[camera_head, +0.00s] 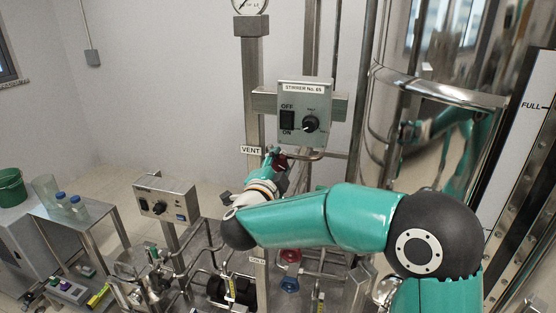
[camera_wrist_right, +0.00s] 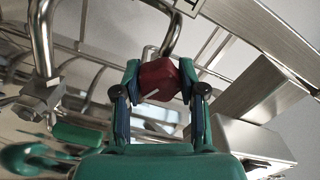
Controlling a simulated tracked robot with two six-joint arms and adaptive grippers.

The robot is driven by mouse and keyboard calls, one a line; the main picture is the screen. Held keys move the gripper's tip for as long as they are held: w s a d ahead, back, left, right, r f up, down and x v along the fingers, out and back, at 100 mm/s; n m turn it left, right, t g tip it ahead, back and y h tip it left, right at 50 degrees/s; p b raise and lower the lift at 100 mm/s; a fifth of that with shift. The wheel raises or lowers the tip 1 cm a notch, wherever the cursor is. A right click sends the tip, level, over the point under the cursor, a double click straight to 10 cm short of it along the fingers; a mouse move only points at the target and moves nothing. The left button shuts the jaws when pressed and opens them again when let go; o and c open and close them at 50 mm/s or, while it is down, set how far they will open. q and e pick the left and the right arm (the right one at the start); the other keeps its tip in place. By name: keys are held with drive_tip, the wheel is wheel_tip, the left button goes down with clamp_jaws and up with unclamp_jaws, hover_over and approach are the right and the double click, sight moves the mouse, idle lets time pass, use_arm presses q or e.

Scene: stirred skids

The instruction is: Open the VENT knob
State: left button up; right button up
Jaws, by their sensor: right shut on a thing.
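The VENT knob is dark red with a white mark. In the head view the knob (camera_head: 281,161) sits just right of the VENT label (camera_head: 251,150), on a pipe below the stirrer box. In the right wrist view the knob (camera_wrist_right: 160,80) is between my two fingers, its white line slanting. My right gripper (camera_head: 274,166) is shut on it; it also shows in the right wrist view (camera_wrist_right: 160,88). My arm and hand hide part of the pipework below. My left gripper is not in view.
The stirrer control box (camera_head: 305,107) is right above the knob. A steel tank (camera_head: 390,150) stands to the right. Red (camera_head: 291,256) and blue (camera_head: 290,284) knobs lie below my arm. A second control box (camera_head: 165,197) and a side table with bottles are at left.

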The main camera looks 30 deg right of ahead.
drive_tip(key=n+p, duration=0.1)
drive_tip(key=n, duration=0.1)
drive_tip(key=n+p, duration=0.1)
drive_tip(key=n, duration=0.1)
drive_tip(key=n+p, duration=0.1)
drive_tip(key=shift+a+f+n, duration=0.1)
drive_tip(key=shift+f+n, duration=0.15)
drive_tip(key=shift+n, duration=0.15)
drive_tip(key=shift+f+n+p, duration=0.15)
drive_tip(key=shift+n+p, duration=0.8)
drive_tip(key=shift+n, duration=0.95)
drive_tip(key=o, duration=1.1)
drive_tip(key=shift+o, duration=0.2)
drive_tip(key=shift+r, duration=0.25)
